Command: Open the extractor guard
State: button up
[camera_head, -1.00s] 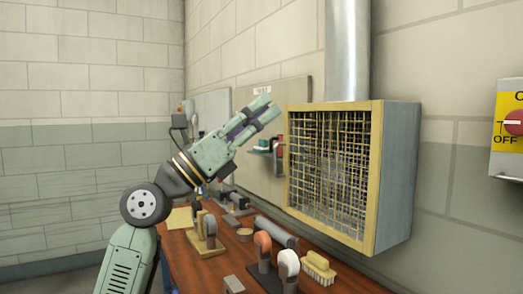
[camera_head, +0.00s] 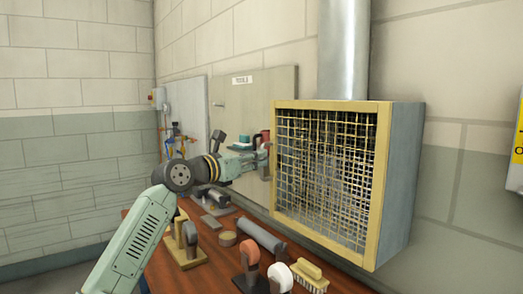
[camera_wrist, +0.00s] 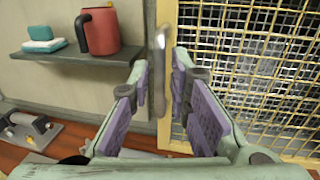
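The extractor guard (camera_head: 325,171) is a yellow-framed wire mesh on the front of a grey box fixed to the wall; it looks closed. In the wrist view the guard's mesh (camera_wrist: 255,70) fills the right side. A pale metal bar handle (camera_wrist: 160,65) stands upright at the guard's left edge. My gripper (camera_wrist: 159,92) is open, with its two purple-padded fingers on either side of the handle's lower part in the picture. I cannot tell whether either finger touches it. In the head view my gripper (camera_head: 264,158) is at the guard's left edge, its fingertips hard to make out.
A small wall shelf (camera_wrist: 75,57) holds a red mug (camera_wrist: 100,32) and a teal and white item (camera_wrist: 44,38), left of the handle. The wooden bench (camera_head: 215,272) below carries several tools, including a brush (camera_head: 309,275). A duct (camera_head: 343,50) rises above the box.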

jog(key=shift+p+x, duration=0.35)
jog(key=shift+x, duration=1.1)
jog(key=shift+c, duration=0.3)
jog(key=shift+a, duration=0.1)
grip_shut()
